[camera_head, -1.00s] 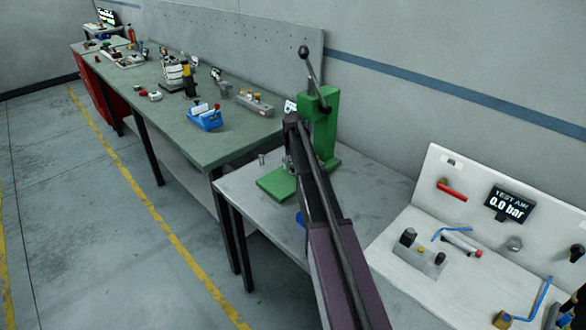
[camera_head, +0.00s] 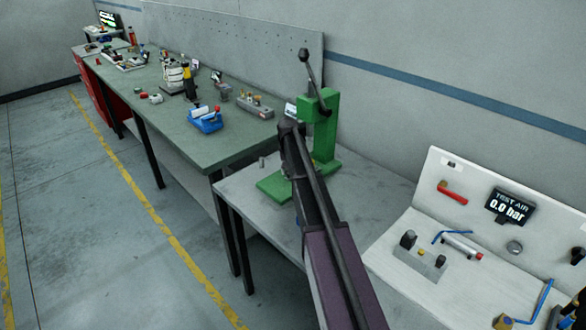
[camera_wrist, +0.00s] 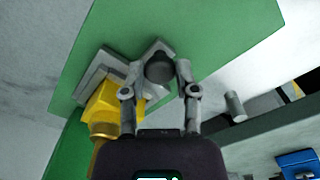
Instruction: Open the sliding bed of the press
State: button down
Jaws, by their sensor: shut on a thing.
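The green press (camera_head: 324,130) stands on a grey table, its lever (camera_head: 311,68) with a dark knob pointing up. Its green base (camera_head: 272,186) shows left of my arm. In the wrist view, a grey metal bed piece (camera_wrist: 100,72) with angled blocks lies over the green base (camera_wrist: 215,35). A dark round knob (camera_wrist: 159,68) sits between the fingertips of my gripper (camera_wrist: 158,80), which is shut on it. A yellow part (camera_wrist: 108,105) with a brass end is left of the fingers. My arm hides the gripper and bed in the head view.
A small metal cylinder (camera_head: 262,162) stands on the press table (camera_head: 235,190). A white test panel (camera_head: 470,190) with fittings is at the right. The long green bench (camera_head: 165,115) at the left holds a blue fixture (camera_head: 205,120) and other parts. The floor in front is clear.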

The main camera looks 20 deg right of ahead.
jog(key=s+a, duration=0.1)
jog(key=a, duration=0.1)
jog(key=s+a, duration=0.1)
jog(key=a, duration=0.2)
jog(key=s+a, duration=0.1)
jog(key=a, duration=0.2)
jog(key=shift+s+a, duration=0.2)
jog(key=shift+s, duration=0.1)
jog(key=shift+c, duration=1.9)
grip_release()
jog(key=shift+w, duration=0.1)
jog(key=s+a+n, duration=0.1)
jog(key=s+a, duration=0.2)
jog(key=s, duration=0.6)
jog(key=s+a+n, duration=0.2)
jog(key=s, duration=0.8)
jog(key=s+a+n, duration=0.1)
jog(key=s+a, duration=0.2)
jog(key=s, duration=0.7)
jog(key=shift+a+n, duration=0.3)
jog(key=shift+a, duration=0.05)
jog(key=shift+w, duration=0.1)
